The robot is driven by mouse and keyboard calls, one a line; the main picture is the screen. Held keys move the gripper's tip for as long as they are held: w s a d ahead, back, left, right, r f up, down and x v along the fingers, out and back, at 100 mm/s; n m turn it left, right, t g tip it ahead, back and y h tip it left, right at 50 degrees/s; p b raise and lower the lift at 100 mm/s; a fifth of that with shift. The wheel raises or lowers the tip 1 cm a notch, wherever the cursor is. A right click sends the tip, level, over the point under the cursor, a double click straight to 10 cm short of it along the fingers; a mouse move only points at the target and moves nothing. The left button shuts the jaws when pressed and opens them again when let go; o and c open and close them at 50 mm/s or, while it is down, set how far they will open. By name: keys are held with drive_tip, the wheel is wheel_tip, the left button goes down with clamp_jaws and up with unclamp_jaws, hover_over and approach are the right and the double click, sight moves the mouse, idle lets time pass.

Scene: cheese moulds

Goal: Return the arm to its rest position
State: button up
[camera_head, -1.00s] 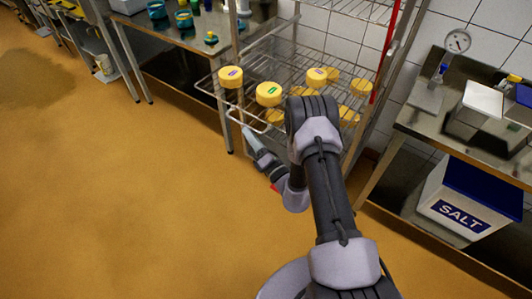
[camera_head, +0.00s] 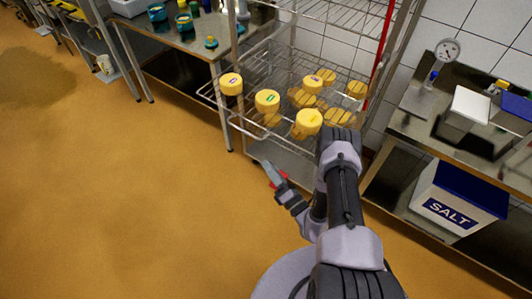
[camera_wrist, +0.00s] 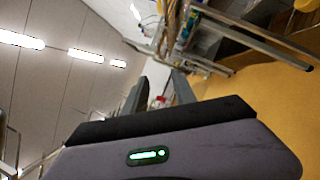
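My arm reaches out from the bottom right of the head view. My gripper (camera_head: 270,172) hangs in front of the wire rack, below its shelf edge and over the floor side, apart from the cheeses.
The steel table (camera_head: 180,40) at upper left holds teal tubs. The right bench (camera_head: 410,125) carries a dial gauge (camera_head: 447,50) and white boxes, with a SALT bin (camera_head: 455,208) below. The yellow floor (camera_head: 120,190) on the left is clear.

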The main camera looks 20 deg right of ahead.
drive_tip(key=w+a+r+n+g+y+b, duration=0.1)
drive_tip(key=a+r+n+g+y, duration=0.1)
drive_tip(key=a+r+n+y, duration=0.25)
drive_tip(key=w+a+r+n+g+y+b, duration=0.1)
drive_tip(key=a+r+n+g+y, duration=0.1)
drive_tip(key=r+n+y, duration=0.45)
drive_tip(key=s+a+r+n+g+y+b, duration=0.1)
drive_tip(key=s+a+r+n+g, duration=0.35)
drive_tip(key=r+n+g, duration=0.2)
drive_tip(key=s+a+r+n+g+y, duration=0.2)
drive_tip(key=s+a+r+n+g, duration=0.1)
drive_tip(key=a+r+n+g, duration=0.3)
drive_tip(key=s+r+n+g+h+b, duration=0.25)
drive_tip(key=s+n+g+h, duration=0.35)
drive_tip(key=s+n+h, duration=0.7)
drive_tip(key=s+d+r+n+t+h+b, duration=0.1)
drive_tip(key=s+d+n+t+h+b, duration=0.1)
drive_tip(key=d+t+h, duration=0.3)
drive_tip(key=s+d+n+t, duration=0.1)
drive_tip(key=d+t, duration=0.2)
drive_tip(key=shift+s+d+r+t+b, duration=0.3)
drive_tip(key=shift+d+r+t, duration=0.05)
